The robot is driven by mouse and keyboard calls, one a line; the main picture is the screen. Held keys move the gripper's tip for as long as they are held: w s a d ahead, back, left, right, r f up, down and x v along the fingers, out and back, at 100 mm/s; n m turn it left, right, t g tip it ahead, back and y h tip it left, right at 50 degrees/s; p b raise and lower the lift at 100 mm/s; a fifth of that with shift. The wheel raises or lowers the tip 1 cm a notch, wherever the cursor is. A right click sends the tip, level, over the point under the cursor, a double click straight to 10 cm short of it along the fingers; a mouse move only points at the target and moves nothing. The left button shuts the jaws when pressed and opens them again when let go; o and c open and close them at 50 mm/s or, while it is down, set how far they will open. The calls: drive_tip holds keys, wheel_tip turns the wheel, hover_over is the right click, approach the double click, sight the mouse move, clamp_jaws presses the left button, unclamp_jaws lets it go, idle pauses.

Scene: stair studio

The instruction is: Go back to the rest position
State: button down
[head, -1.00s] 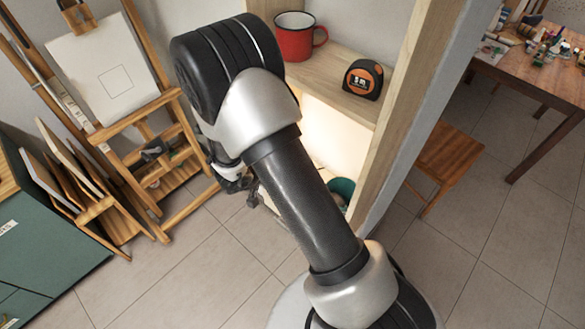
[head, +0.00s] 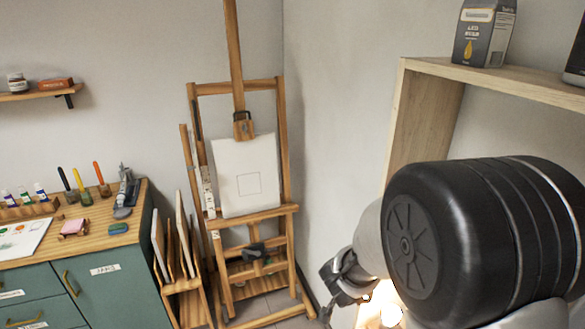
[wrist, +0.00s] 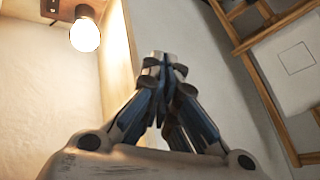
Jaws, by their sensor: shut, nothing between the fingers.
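My gripper (wrist: 165,62) shows in the wrist view with its fingertips together and nothing between them. In the head view my gripper (head: 338,285) is small and partly hidden behind my own arm at the lower right. It is in front of the lit lower part of the wooden shelf unit (head: 428,120), apart from the easel (head: 236,95).
The easel holds a white canvas (head: 246,178) with a drawn square. A green cabinet (head: 110,290) with pens and paints stands at the left. A bulb box (head: 484,32) is on the shelf top. A lit bulb (wrist: 85,35) hangs close to my gripper in the wrist view.

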drive_tip(key=s+a+r+n+y+b, duration=0.2)
drive_tip(key=s+a+r+n+y, duration=0.4)
drive_tip(key=s+r, duration=0.5)
drive_tip(key=s+d+n+g+h, duration=0.1)
drive_tip(key=s+d+n+h, duration=0.1)
drive_tip(key=s, duration=0.7)
drive_tip(key=s+d+r+n+g+h+b, duration=0.1)
drive_tip(key=s+d, duration=0.3)
drive_tip(key=s, duration=0.5)
drive_tip(key=shift+s+r+n+g+h+b, duration=0.3)
drive_tip(key=shift+n+h, duration=0.1)
drive_tip(key=shift+n, duration=0.3)
